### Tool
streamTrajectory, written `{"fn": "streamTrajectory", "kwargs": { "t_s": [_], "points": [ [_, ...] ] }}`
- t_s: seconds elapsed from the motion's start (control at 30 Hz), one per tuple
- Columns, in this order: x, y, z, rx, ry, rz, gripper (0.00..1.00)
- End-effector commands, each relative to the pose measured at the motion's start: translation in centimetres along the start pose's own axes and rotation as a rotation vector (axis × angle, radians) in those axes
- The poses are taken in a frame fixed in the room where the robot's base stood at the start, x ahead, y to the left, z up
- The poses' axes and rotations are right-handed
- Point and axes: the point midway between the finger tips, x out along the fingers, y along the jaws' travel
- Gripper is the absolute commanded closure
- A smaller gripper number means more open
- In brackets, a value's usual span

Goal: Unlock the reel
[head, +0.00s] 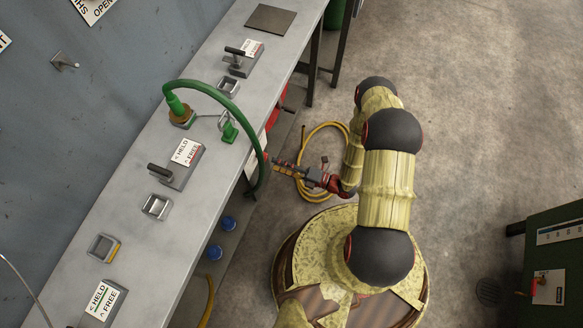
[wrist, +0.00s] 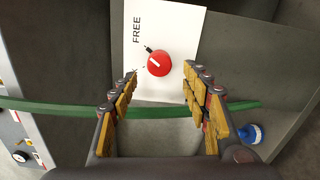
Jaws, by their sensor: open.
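In the wrist view a round red knob (wrist: 159,63) with a white mark sits on a white plate (wrist: 181,25) lettered FREE. A small dark pin shows at its upper left. My gripper (wrist: 160,70) is open, its yellow-padded fingers on either side of the knob, holding nothing. I cannot tell whether the fingertips reach the knob's depth. In the head view my gripper (head: 276,163) is at the bench's front edge, by a white plate (head: 254,166). A red part (head: 272,119) shows under the bench; whether it is the reel is unclear.
A green hose (wrist: 60,108) crosses behind my fingers; it arches off the grey bench (head: 120,215) in the head view. HELD/FREE plates (head: 186,151) with black levers stand on the bench. A yellow hose (head: 309,140) lies coiled on the floor. Blue caps (head: 229,223) sit below the bench.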

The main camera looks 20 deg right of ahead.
Motion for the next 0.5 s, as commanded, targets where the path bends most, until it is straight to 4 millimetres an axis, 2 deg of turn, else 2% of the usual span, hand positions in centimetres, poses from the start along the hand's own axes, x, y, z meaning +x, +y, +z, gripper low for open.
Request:
{"fn": "streamTrajectory", "kwargs": {
  "t_s": [0.23, 0.5],
  "points": [
    [-3.4, 0.0, 0.1, 0.001, -0.005, -0.001, 0.53],
    [-5.0, 0.0, 0.0, 0.000, -0.002, 0.000, 0.53]
  ]
}}
